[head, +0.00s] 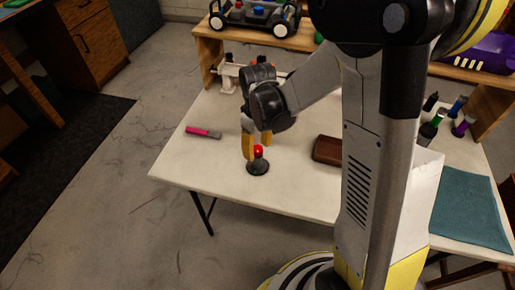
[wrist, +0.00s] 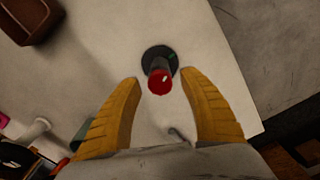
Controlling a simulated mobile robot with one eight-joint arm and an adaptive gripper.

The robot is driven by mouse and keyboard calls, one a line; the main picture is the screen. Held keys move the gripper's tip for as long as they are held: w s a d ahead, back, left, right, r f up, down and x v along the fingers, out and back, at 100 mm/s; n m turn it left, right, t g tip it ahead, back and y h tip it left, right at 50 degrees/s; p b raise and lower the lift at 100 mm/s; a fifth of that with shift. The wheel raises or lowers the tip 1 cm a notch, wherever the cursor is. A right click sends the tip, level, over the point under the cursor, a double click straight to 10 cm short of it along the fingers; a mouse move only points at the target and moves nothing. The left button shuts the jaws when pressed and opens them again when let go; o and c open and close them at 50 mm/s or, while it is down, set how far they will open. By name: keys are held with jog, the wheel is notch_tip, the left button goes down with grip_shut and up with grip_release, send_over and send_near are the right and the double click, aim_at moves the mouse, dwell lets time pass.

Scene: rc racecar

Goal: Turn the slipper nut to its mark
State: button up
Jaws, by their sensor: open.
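A red knob (head: 258,151), which looks like the slipper nut, stands upright on a round black base (head: 258,167) near the table's front edge. A small green spot shows on the base. My gripper (head: 257,148) points down above the knob with its yellow fingers apart. In the wrist view the gripper (wrist: 160,78) is open, one finger on each side of the knob, with gaps on both sides.
A pink-and-grey tool (head: 204,132) lies on the white table (head: 210,165) to the left. A brown box (head: 328,150) lies to the right. Bottles (head: 428,130) and a teal mat (head: 470,210) are farther right. A toy car (head: 255,15) sits on the shelf behind.

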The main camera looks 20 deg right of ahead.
jog(key=n, duration=0.6)
jog(key=shift+n+b, duration=0.3)
jog(key=shift+n, duration=0.1)
jog(key=n, duration=0.6)
jog(key=shift+n, duration=0.3)
grip_shut()
jog(key=shift+m+b, duration=0.4)
jog(key=shift+m, duration=0.6)
jog(key=shift+c, duration=0.7)
grip_release()
